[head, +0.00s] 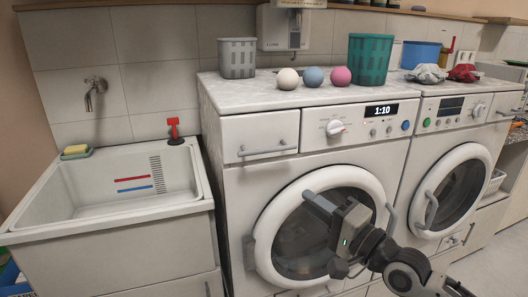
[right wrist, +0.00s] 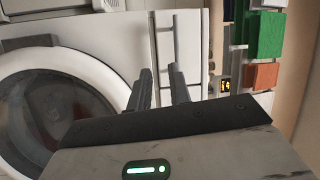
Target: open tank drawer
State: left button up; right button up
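A drawer front (head: 262,136) with a horizontal bar handle (head: 268,152) sits at the upper left of the left white machine. It looks shut. The right machine has a small front with a handle (head: 508,112) at its upper right, also looking shut. The frames do not show which is the tank drawer. My right gripper (head: 318,205) is in front of the left machine's round door, below and right of its drawer. In the right wrist view a pale panel with a bar handle (right wrist: 165,36) lies beyond the gripper's two separated, empty fingers (right wrist: 161,72). My left gripper is out of view.
The left machine's round door (head: 322,225) is shut. A sink (head: 115,190) stands at the left. Three balls (head: 313,77), a grey basket (head: 237,58) and a teal basket (head: 369,58) stand on top. Open floor shows at the lower right.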

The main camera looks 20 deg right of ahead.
aim_at(266, 152)
jog(key=shift+m+t, duration=0.4)
jog(key=shift+m, duration=0.3)
jog(key=r+x, duration=0.1)
jog(key=x, duration=0.4)
jog(key=p+x, duration=0.1)
jog(key=x, duration=0.5)
jog(key=d+r+x, duration=0.1)
jog(key=x, duration=0.4)
jog(key=shift+w+a+r+p, duration=0.1)
jog(key=shift+w+r+p, duration=0.2)
jog(key=shift+r, duration=0.05)
grip_shut()
